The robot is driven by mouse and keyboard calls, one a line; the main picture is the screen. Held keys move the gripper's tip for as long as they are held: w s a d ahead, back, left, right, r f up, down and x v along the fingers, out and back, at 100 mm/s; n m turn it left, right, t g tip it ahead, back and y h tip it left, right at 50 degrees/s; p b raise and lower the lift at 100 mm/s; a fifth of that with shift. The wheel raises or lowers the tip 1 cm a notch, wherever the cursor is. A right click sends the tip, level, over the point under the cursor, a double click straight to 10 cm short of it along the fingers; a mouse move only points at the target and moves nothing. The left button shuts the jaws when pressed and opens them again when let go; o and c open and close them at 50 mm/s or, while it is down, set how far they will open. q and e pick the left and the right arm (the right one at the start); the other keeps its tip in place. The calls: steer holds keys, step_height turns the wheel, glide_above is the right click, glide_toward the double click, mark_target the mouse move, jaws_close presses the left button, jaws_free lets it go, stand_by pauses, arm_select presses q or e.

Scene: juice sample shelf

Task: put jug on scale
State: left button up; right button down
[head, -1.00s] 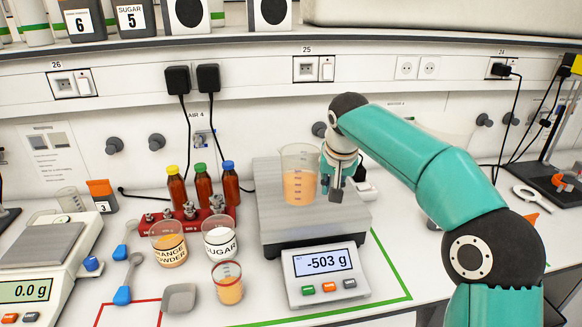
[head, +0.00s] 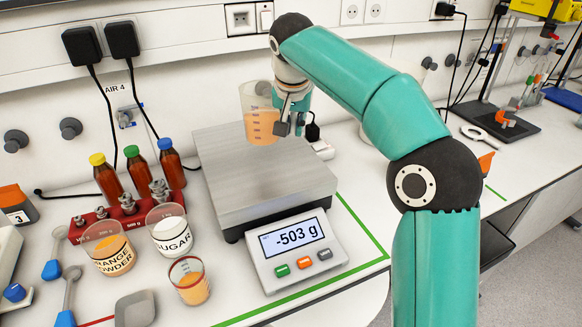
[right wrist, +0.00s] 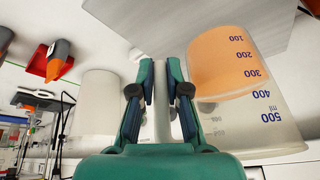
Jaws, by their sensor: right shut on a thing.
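The jug (head: 261,112) is a clear measuring jug with orange liquid, upright at the back right of the large scale (head: 262,180). Its base appears above the steel plate, not resting on it. My right gripper (head: 290,122) is beside the jug's right side. In the right wrist view the gripper (right wrist: 161,95) is shut on the jug's pale handle, with the jug (right wrist: 240,75) and its blue markings at the right. The scale's display (head: 290,236) reads -503 g. My left gripper is out of view.
Orange powder (head: 110,250) and sugar (head: 171,232) cups, a small beaker (head: 189,282) and a red rack with several capped bottles (head: 168,165) stand left of the scale. A grey scoop (head: 135,308) lies in front. A green line edges the scale's area.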

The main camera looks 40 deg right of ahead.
step_height(320, 180, down, 9)
steer(key=shift+s+r+b, duration=0.1)
steer(key=shift+b, duration=0.4)
steer(key=c, duration=1.2)
jaws_free()
steer(key=shift+f, duration=0.2)
steer(key=shift+o, duration=0.2)
steer(key=v, duration=1.2)
steer(key=shift+p, duration=0.3)
